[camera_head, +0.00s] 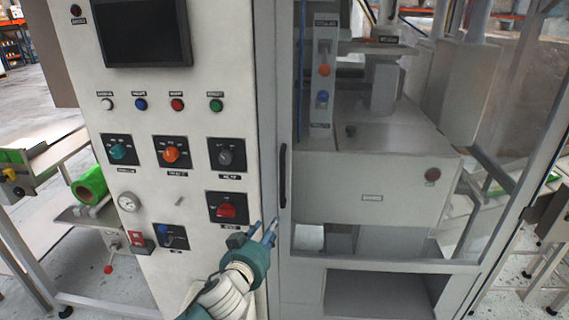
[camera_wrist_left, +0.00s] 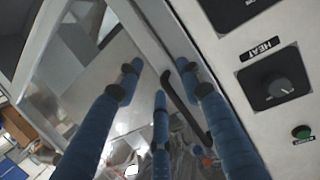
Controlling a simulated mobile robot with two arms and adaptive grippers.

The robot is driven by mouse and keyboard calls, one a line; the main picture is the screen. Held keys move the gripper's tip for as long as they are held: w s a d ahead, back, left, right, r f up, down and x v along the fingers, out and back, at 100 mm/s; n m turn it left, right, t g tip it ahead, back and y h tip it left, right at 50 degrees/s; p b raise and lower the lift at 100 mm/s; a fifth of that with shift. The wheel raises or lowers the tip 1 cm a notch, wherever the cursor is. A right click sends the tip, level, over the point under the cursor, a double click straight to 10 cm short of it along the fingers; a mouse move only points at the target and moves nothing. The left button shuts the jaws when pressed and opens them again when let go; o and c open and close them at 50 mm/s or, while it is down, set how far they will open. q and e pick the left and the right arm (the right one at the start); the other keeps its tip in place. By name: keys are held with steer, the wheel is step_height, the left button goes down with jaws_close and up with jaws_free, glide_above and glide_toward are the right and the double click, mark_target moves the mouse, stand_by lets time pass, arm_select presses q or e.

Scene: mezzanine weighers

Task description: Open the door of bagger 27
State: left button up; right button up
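The bagger's door, a clear panel in a grey frame (camera_head: 285,60), stands to the right of the white control panel and looks closed. Its slim black vertical handle (camera_head: 283,175) is near the door's left edge. My left gripper (camera_head: 264,229) is just below and left of the handle in the head view. In the left wrist view, my left gripper's (camera_wrist_left: 158,78) blue fingers are spread open, and the black handle (camera_wrist_left: 184,108) shows between the middle and right fingers. I cannot tell whether they touch it. My right gripper is not in view.
The control panel (camera_head: 190,205) carries a dark screen (camera_head: 142,32), buttons and rotary knobs, including a red knob (camera_head: 228,209) close to my left gripper. A green roll (camera_head: 90,185) is at the left. A bench (camera_head: 548,215) stands at the right.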

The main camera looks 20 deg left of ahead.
mark_target(283, 170)
arm_select(q)
step_height(283, 170, up, 15)
steer(key=s+d+t, duration=0.2)
steer(key=t, duration=0.1)
steer(key=shift+n, duration=0.3)
steer(key=w+p, duration=0.3)
steer(key=w, duration=0.6)
steer(key=shift+w+p, duration=0.35)
steer(key=shift+w+a+f, duration=0.1)
steer(key=shift+w, duration=0.55)
jaws_close()
